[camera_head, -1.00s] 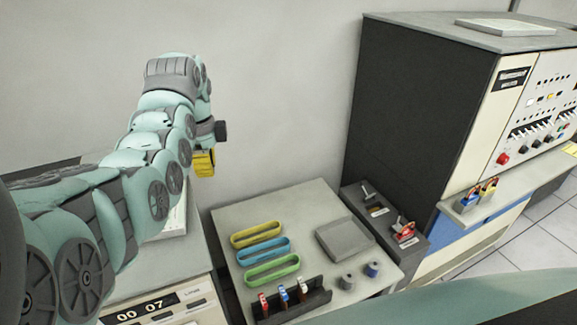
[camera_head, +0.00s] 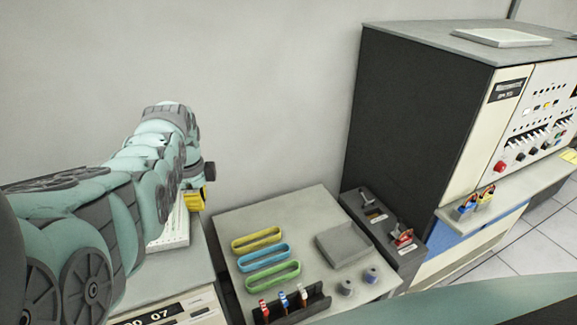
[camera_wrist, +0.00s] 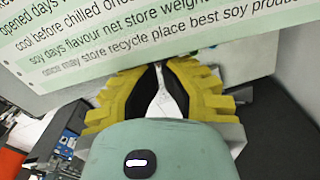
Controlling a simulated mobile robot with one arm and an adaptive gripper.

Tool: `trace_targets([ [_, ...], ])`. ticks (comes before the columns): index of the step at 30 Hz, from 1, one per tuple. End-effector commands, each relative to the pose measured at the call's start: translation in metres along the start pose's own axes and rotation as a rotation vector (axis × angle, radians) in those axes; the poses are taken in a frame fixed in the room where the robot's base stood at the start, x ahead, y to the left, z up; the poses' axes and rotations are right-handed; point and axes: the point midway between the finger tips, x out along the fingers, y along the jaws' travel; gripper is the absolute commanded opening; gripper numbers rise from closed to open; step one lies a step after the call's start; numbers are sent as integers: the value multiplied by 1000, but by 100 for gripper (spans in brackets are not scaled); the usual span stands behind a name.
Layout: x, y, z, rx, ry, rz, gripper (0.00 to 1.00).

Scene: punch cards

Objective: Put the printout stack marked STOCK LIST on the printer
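My gripper (camera_wrist: 160,72) has yellow fingers with dark inner pads. A narrow pale gap shows between the pads; whether the tips are shut on something is unclear. White-and-green striped printout paper (camera_wrist: 100,55) with lines of print fills the top of the wrist view, close to the fingertips. In the head view my gripper (camera_head: 196,199) is partly hidden by my arm, beside white printed paper (camera_head: 178,228). That paper appears to be on top of a cabinet (camera_head: 165,272) with a line counter, perhaps the printer. No STOCK LIST marking is readable.
A tall control cabinet (camera_head: 410,110) is at the right. A wall is behind.

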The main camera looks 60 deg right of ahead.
Motion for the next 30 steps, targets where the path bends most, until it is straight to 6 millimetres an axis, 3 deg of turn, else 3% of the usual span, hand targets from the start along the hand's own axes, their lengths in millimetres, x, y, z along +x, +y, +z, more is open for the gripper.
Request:
trace_targets([
  [14,3,0,5,-3,1,0,0],
  [24,6,-1,44,-7,-1,-5,0],
  [30,2,1,53,-3,0,0,0],
])
